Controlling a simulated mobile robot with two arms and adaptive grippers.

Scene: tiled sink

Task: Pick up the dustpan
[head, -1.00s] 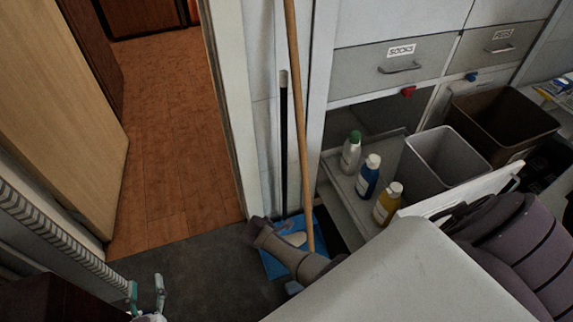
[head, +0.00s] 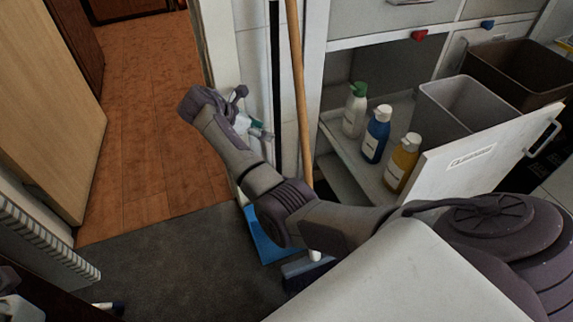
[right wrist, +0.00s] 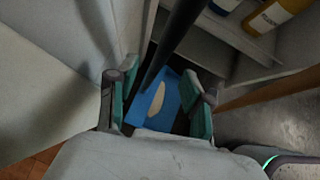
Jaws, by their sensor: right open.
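The dustpan has a blue pan (head: 268,243) on the floor against the wall and a long black handle (head: 275,95) standing upright. In the head view my right arm hides part of both. My right gripper (head: 262,131) is open beside the handle, well above the pan. In the right wrist view the open fingers (right wrist: 157,112) are on either side of the blue pan (right wrist: 170,95) as seen past them, and the black handle (right wrist: 172,45) runs up from between them. I see no contact with it. Part of my left gripper (head: 108,305) shows at the lower left.
A wooden broom stick (head: 299,95) stands just right of the black handle.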

